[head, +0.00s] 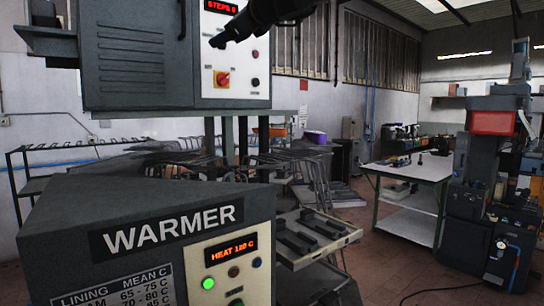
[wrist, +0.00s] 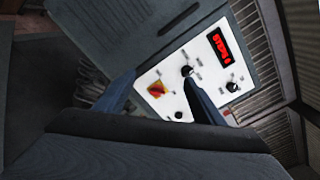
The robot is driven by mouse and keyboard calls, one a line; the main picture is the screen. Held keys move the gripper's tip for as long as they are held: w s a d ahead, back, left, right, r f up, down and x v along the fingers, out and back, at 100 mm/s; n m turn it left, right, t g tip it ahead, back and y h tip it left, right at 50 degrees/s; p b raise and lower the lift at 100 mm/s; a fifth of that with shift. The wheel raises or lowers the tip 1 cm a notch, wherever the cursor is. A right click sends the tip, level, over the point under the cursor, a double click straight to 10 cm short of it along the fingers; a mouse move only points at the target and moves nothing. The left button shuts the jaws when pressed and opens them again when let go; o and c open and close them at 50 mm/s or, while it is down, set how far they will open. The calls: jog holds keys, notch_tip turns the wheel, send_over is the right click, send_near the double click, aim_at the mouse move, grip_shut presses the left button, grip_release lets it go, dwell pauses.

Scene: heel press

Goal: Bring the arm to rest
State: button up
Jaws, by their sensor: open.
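My gripper (head: 217,42) hangs at the top of the head view, in front of the white control panel (head: 235,92) of the grey upper cabinet. It is empty, with no object between its fingers. In the wrist view my gripper (wrist: 155,92) shows two dark, spread fingers over the panel, the right fingertip overlapping the area just below a black knob (wrist: 187,71). I cannot tell whether it touches the panel. The panel carries a red display (head: 220,6) reading STEPS 6 and a red-and-yellow rotary switch (head: 222,79).
The grey warmer (head: 120,190) stands at the lower left, its display (head: 231,249) reading HEAT 120 C and a green button lit. A tray with dark bars (head: 315,235) juts out beside it. A white table (head: 410,170) and a dark machine (head: 490,190) stand right.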

jog(key=d+f+n+g+h+b, duration=0.25)
jog(key=d+f, duration=0.25)
jog(key=f, duration=1)
jog(key=s+d+f+n+g+h+b, duration=0.1)
jog(key=d+f+n+h, duration=0.3)
jog(key=f, duration=1.1)
jog(key=d+f+n+g+b, duration=0.2)
jog(key=d+f, duration=0.3)
jog(key=f, duration=1)
jog(key=s+d+f+n+g+h+b, duration=0.1)
jog(key=s+d+f+n+g+b, duration=0.1)
jog(key=s+d+f, duration=0.3)
jog(key=s+d+f+n+g+h+b, duration=0.2)
jog(key=s+d+f+n, duration=0.3)
jog(key=s+f, duration=0.7)
jog(key=s+d+f+n+g+h+b, duration=0.1)
jog(key=s+d+f, duration=0.5)
jog(key=f, duration=1)
jog(key=s+n+g+b, duration=0.1)
jog(key=s+n+g, duration=0.1)
jog(key=s+n, duration=0.1)
jog(key=shift+s+d+f, duration=0.15)
jog(key=shift+d, duration=0.25)
